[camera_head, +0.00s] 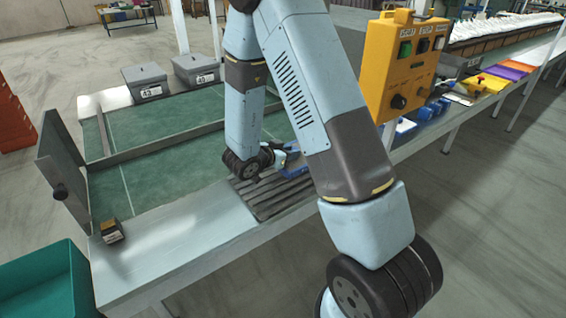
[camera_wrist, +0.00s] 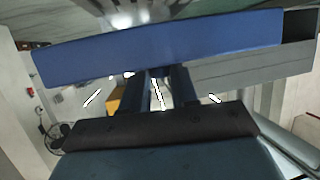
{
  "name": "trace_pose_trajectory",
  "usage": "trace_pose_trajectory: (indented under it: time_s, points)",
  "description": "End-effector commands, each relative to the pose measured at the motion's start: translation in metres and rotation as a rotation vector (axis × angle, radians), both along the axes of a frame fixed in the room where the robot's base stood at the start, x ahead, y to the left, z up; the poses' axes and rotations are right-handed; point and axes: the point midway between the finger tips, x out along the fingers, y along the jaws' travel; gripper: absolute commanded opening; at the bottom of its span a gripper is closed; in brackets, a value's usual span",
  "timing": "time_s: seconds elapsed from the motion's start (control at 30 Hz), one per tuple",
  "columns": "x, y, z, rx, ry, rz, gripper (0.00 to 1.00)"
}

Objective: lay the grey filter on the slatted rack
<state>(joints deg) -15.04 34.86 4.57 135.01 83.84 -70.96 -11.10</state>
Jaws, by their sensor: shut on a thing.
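The slatted rack (camera_head: 270,197), a set of dark grey slats, lies near the front edge of the bench, partly behind my arm. My gripper (camera_head: 290,153) is low over its far side, shut on a blue block-like thing (camera_head: 298,171). In the wrist view this blue thing (camera_wrist: 160,45) spans the picture across my fingers (camera_wrist: 163,78) and hides their tips. A grey lined surface (camera_wrist: 250,76) shows behind it at right; I cannot tell whether it is rack or filter. I see no separate grey filter for certain.
Two grey lidded boxes (camera_head: 146,82) stand at the bench's back left. A yellow control box (camera_head: 402,65) stands right of my arm. A small dark and yellow item (camera_head: 111,231) lies front left. A teal bin (camera_head: 45,285) stands below. The green bench top (camera_head: 150,180) is mostly clear.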

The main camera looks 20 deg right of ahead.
Motion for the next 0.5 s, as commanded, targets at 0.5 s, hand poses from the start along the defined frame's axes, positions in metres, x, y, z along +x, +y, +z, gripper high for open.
trace_pose_trajectory:
  time_s: [0.5]
  points:
    - [0.005,0.018,-0.037,0.000,0.002,0.000,0.00]
